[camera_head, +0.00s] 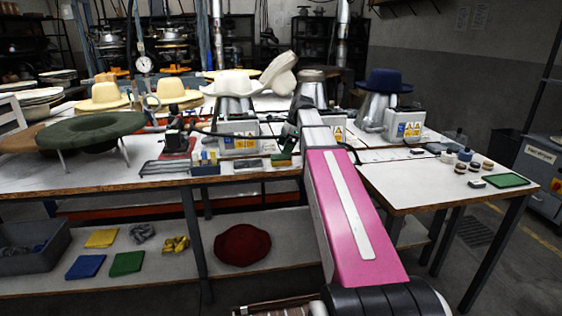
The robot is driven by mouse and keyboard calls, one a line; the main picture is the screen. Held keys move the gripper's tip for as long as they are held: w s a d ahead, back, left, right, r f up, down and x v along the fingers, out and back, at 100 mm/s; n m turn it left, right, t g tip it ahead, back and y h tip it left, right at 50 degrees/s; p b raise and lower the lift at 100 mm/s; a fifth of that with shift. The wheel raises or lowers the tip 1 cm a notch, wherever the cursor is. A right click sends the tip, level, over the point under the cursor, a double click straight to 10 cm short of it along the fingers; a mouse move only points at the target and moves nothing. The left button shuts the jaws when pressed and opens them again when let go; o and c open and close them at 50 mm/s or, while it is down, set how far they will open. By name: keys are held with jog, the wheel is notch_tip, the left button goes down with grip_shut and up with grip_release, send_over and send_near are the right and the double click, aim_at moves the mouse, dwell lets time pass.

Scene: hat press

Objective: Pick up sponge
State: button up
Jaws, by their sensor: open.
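I cannot make out for certain which thing is the sponge. I cannot make out my gripper's fingers.
A dark red hat (242,245) and a grey crate (35,250) are on the lower shelf. A green mat (506,180) and small jars occupy the right tabletop (425,190), whose front is clear.

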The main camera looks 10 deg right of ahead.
aim_at(281, 156)
jog(key=shift+x, duration=2.7)
jog(key=shift+w+d, duration=0.1)
jog(key=shift+d, duration=0.05)
jog(key=c, duration=1)
